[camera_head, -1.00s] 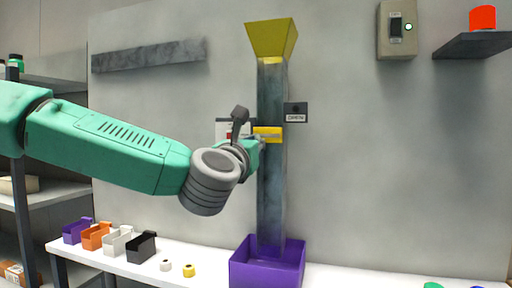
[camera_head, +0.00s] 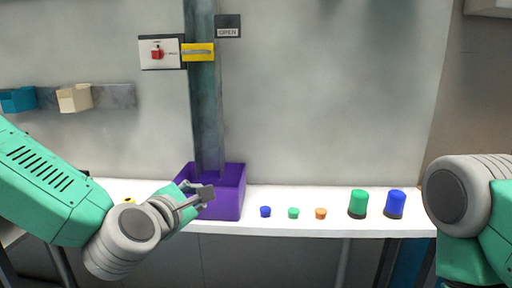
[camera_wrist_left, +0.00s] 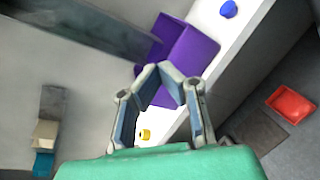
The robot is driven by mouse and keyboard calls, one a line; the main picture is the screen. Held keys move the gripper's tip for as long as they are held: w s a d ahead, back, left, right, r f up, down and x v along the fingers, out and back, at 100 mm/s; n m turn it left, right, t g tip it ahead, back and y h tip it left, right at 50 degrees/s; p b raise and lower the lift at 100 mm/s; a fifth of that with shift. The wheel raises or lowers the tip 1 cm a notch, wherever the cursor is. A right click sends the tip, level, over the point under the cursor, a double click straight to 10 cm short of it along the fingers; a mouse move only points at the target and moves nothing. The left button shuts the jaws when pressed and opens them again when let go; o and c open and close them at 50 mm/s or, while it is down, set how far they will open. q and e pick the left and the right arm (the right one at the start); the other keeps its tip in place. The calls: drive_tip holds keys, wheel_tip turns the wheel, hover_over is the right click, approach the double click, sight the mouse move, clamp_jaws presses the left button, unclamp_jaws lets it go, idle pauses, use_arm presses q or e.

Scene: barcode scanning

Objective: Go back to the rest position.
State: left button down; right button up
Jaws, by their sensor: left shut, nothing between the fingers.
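My left gripper (camera_head: 206,194) is in front of the purple bin (camera_head: 231,199) at the table's front edge, with its fingers at the bin's height in the picture. In the left wrist view its two fingers (camera_wrist_left: 165,72) bend in and meet at the tips, with nothing held. The purple bin also shows there (camera_wrist_left: 190,52), just beyond the fingertips. My right arm (camera_head: 470,210) shows at the right edge; its gripper is outside the picture.
On the white table (camera_head: 330,228) stand small blue (camera_head: 265,211), green (camera_head: 293,212) and orange (camera_head: 320,213) pieces, and larger green (camera_head: 357,204) and blue (camera_head: 395,204) cylinders. A red tray (camera_wrist_left: 291,103) lies low at right.

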use_arm(q)
drive_tip(key=s+a+f+m+g, duration=0.1)
drive_tip(key=s+f+m+g, duration=0.3)
drive_tip(key=f, duration=0.6)
drive_tip(key=s+a+f+m+g+b, duration=0.1)
drive_tip(key=s+a+f+m, duration=0.1)
drive_tip(key=s+f+m, duration=0.55)
drive_tip(key=s+a+f+m+g, duration=0.1)
drive_tip(key=s+f+m+g, duration=0.2)
drive_tip(key=f, duration=0.9)
drive_tip(key=s+a+f+m+g+y, duration=0.1)
drive_tip(key=s+a+f+m+g, duration=0.1)
drive_tip(key=s, duration=0.5)
drive_tip(key=s+a+f+m+g+y, duration=0.1)
drive_tip(key=s+a+f+m+g, duration=0.1)
drive_tip(key=s+a+f+m, duration=0.3)
drive_tip(key=s+a+f+m+g+y+b, duration=0.1)
drive_tip(key=s+a+f+m+g, duration=0.1)
drive_tip(key=s, duration=0.6)
wheel_tip(320, 180, down, 2)
drive_tip(key=shift+s+a+f+m, duration=0.3)
drive_tip(key=shift+a+m, duration=0.35)
drive_tip(key=shift+a, duration=0.2)
drive_tip(key=shift+w, duration=0.15)
